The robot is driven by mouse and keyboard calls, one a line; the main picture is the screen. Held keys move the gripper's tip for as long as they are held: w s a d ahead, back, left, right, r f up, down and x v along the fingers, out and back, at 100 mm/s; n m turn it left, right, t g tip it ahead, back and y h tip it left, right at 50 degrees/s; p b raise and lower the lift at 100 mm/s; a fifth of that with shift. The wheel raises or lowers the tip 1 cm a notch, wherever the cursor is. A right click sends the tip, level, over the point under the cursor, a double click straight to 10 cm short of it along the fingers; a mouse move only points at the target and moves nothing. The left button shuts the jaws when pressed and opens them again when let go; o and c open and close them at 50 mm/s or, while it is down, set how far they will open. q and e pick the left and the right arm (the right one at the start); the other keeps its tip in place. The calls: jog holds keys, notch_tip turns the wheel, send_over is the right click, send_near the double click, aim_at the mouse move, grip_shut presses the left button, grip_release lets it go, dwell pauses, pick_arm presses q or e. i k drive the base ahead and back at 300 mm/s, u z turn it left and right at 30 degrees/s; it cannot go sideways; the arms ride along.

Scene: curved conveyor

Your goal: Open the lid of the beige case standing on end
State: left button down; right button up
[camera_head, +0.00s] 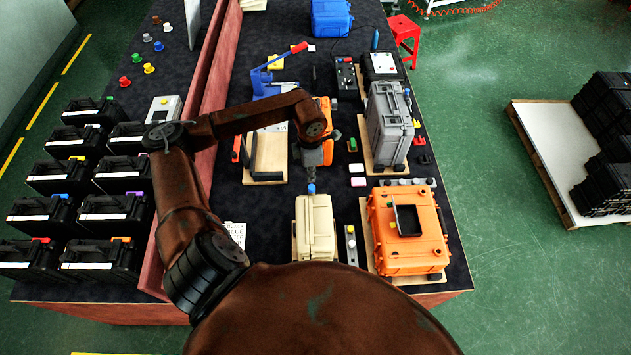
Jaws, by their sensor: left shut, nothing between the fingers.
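The beige case (315,228) stands on end on the dark bench, near the middle of the view. Its lid looks closed. A small blue part (311,189) shows at its far end. My left arm reaches over the bench from the left, bends at the wrist and points down. My left gripper (310,170) is shut and empty just beyond the far end of the beige case. Whether it touches the blue part, I cannot tell. My right gripper is not in view.
An orange case (380,242) lies right of the beige case, with a small metal block (351,245) between them. A grey case (386,125) stands farther back. An orange tool or case (326,112) is partly hidden behind my wrist. Black cases (60,177) fill the left.

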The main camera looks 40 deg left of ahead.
aim_at(302, 221)
jog(key=k, duration=2)
